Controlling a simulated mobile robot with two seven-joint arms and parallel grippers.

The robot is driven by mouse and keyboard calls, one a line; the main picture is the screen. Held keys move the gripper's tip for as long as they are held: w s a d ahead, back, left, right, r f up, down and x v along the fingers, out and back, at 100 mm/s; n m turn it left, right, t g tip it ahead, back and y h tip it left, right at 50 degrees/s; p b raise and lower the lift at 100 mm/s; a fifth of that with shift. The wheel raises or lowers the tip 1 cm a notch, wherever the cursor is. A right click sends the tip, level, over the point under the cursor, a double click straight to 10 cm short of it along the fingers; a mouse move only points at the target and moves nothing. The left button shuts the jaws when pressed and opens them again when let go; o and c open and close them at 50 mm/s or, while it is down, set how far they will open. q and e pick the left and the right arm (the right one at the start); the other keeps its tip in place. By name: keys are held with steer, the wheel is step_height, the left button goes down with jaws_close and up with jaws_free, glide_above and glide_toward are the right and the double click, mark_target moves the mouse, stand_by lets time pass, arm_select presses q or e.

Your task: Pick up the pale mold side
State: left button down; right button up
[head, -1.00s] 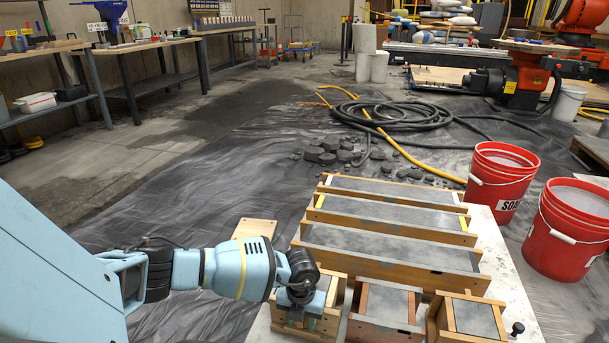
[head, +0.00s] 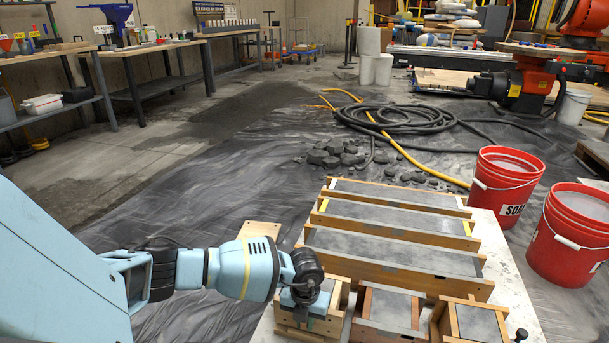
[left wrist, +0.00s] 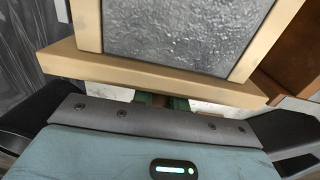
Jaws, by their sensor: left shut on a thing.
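The near left small mold (head: 338,300) has pale wooden walls around a grey concrete block. Its pale mold side (left wrist: 150,76) runs across the left wrist view as a light board, with the rough grey concrete (left wrist: 180,30) behind it. My left gripper (head: 303,297) points down at this mold and hides part of it in the head view. In the left wrist view the left gripper (left wrist: 154,100) is shut on the pale mold side, its grip mostly hidden below the board. The side appears still against the mold. My right gripper is not in view.
Two small molds, one reddish (head: 388,312) and one pale (head: 470,320), stand to the right. Long filled molds (head: 395,252) lie behind on the white board (head: 513,290). Red buckets (head: 507,185) stand at right. A loose pale plank (head: 258,230) lies left of the molds.

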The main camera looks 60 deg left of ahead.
arm_select(q)
step_height(320, 180, up, 3)
steer(key=shift+w+f+p, duration=0.1)
steer(key=shift+p, duration=0.6)
steer(key=s+a+p, duration=0.4)
steer(key=s+a, duration=0.6)
steer(key=s, duration=0.2)
steer(key=shift+a+r, duration=0.35)
steer(key=shift+r, duration=0.1)
